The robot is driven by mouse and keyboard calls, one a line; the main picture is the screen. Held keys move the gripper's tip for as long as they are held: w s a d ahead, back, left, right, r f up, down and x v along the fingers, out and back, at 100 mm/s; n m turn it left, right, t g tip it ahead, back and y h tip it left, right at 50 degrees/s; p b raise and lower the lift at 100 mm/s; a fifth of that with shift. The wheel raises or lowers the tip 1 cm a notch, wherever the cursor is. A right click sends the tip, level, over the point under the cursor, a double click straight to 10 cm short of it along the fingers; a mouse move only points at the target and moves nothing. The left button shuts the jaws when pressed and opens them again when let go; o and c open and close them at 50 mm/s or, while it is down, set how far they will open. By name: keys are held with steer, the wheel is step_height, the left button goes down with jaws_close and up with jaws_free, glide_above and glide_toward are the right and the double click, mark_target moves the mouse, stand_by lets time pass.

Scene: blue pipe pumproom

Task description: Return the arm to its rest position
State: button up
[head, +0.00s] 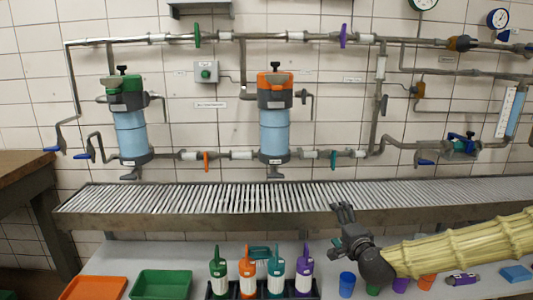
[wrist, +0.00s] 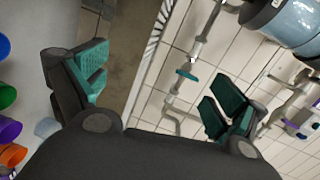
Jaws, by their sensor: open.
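My gripper (head: 343,213) is open and empty in the head view, in front of the grated shelf's front edge. Its fingers point up. My arm, in a pale yellow ribbed sleeve, comes in from the right edge, over the lower table. In the wrist view my gripper (wrist: 156,92) shows two teal-padded fingers spread wide with nothing between them. Beyond them are the shelf edge, the tiled wall and a pipe with a teal valve handle (wrist: 187,75).
The grated shelf (head: 215,218) runs along the wall under two blue filter housings, one green-topped (head: 130,130), one orange-topped (head: 274,135). The lower table holds an orange tray (head: 94,289), a green tray (head: 161,284), several bottles in a black rack, and cups near my arm, including a blue cup (head: 347,284).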

steer(key=s+a+f+n+g+y, duration=0.1)
steer(key=s+a+f+n+g, duration=0.2)
steer(key=f, duration=0.4)
steer(key=s+a+f+n+g, duration=0.1)
steer(key=s+a+f, duration=0.2)
steer(key=s+f, duration=0.35)
steer(key=s+a+f+n+g+y, duration=0.1)
steer(key=s+a+f+n+g, duration=0.15)
steer(key=f, duration=0.55)
steer(key=s+d+f+n+g+h, duration=0.1)
steer(key=s+f+n+g, duration=0.15)
steer(key=s+f, duration=0.7)
steer(key=s+d+f+n+g, duration=0.1)
steer(key=s+f+n+g, duration=0.15)
steer(key=s+f, duration=0.7)
steer(key=s+d+n+g+h, duration=0.2)
steer(key=s+d, duration=0.2)
steer(key=s, duration=0.6)
steer(key=s+d+n+g+h, duration=0.1)
steer(key=s+d+n+g, duration=0.15)
steer(key=s, duration=0.65)
step_height(320, 180, up, 20)
steer(key=m+p, duration=0.1)
steer(key=p, duration=2)
steer(key=shift+d, duration=0.2)
